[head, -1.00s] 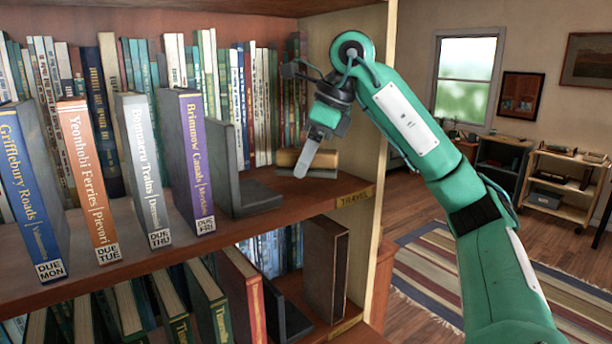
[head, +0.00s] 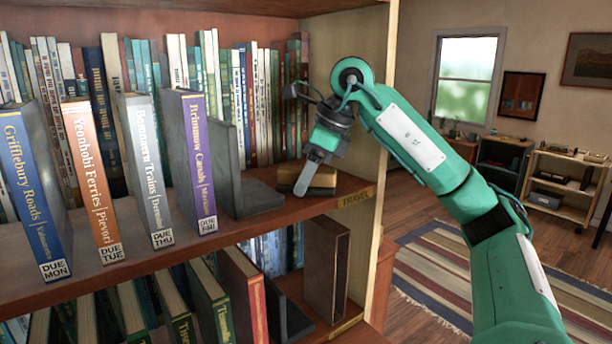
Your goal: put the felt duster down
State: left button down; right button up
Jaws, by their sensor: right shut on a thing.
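The felt duster (head: 324,181), a small block with a tan-brown top and a dark underside, is at the right end of the upper shelf board (head: 290,215), next to the grey bookend. My right gripper (head: 303,183) comes down over it from the upper right, shut on it. One grey finger hides part of the duster's front. The duster's underside is at the shelf board, looking level; whether its whole base touches the wood is hard to tell. My left gripper is not in view.
The grey bookend (head: 262,198) stands just left of the duster. Left of it are the purple book (head: 199,160), grey book (head: 148,170), orange book (head: 92,180) and blue book (head: 30,190). A row of books stands behind. The cabinet's side panel (head: 360,150) is close on the right.

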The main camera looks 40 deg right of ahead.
aim_at(319, 170)
jog(key=o, duration=0.7)
jog(key=shift+a+f, duration=0.1)
jog(key=shift+f, duration=0.6)
jog(key=shift+o, duration=0.9)
jog(key=shift+f+g, duration=0.15)
jog(key=shift+g, duration=0.15)
jog(key=shift+c, duration=0.4)
jog(key=shift+r, duration=0.4)
jog(key=shift+o, duration=0.4)
jog(key=p+v, duration=0.1)
jog(key=v, duration=0.6)
jog(key=shift+a, duration=0.2)
jog(key=shift+s+d+r+p, duration=0.15)
jog(key=shift+d+r+p, duration=0.3)
jog(key=shift+r, duration=0.3)
jog(key=shift+a, duration=0.1)
